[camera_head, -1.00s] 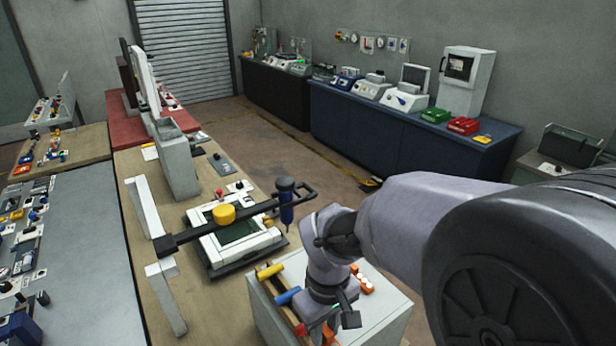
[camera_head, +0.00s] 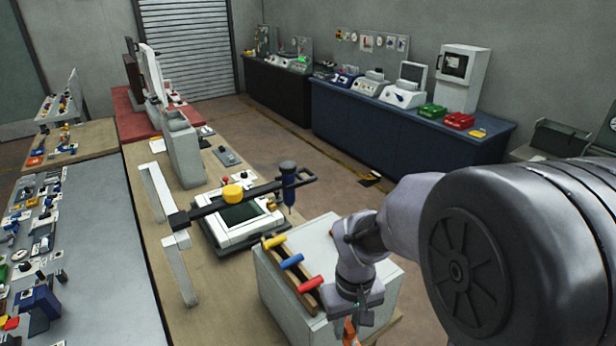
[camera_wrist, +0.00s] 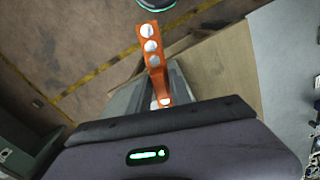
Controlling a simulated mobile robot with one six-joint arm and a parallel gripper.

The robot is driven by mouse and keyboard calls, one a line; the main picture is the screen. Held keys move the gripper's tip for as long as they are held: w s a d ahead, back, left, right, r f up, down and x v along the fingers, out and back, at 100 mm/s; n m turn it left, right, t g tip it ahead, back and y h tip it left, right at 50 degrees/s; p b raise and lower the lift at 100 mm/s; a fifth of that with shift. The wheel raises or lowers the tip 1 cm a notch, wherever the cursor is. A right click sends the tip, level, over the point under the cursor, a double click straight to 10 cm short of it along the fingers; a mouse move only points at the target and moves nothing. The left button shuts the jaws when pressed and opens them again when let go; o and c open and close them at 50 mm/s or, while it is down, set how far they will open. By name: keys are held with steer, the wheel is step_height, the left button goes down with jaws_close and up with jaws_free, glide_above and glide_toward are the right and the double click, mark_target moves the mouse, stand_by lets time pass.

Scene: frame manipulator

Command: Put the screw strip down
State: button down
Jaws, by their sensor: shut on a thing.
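The screw strip (camera_wrist: 154,62) is an orange bar with several white screw heads in a row. In the wrist view it sticks out from between the fingers of my gripper (camera_wrist: 158,98), which is shut on it. In the head view, my gripper (camera_head: 354,318) is low at the front right side of the white cabinet (camera_head: 292,296), and only a small orange part of the strip (camera_head: 349,332) shows near the bottom edge. The rest of the strip is hidden there by the gripper or cut off by the frame. I cannot tell whether it touches anything.
A dark rack with yellow, blue and red handles (camera_head: 291,262) lies on the cabinet's left side. Left of it, a white-framed device (camera_head: 240,224) stands on the wooden bench (camera_head: 212,289). Open floor (camera_head: 300,165) lies behind.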

steer(key=w+d+f+m, duration=0.2)
steer(key=d+f+m, duration=0.2)
steer(key=d, duration=0.2)
step_height(320, 180, down, 23)
steer(key=b, duration=2.3)
steer(key=shift+s+b, duration=0.15)
steer(key=shift+b, duration=0.2)
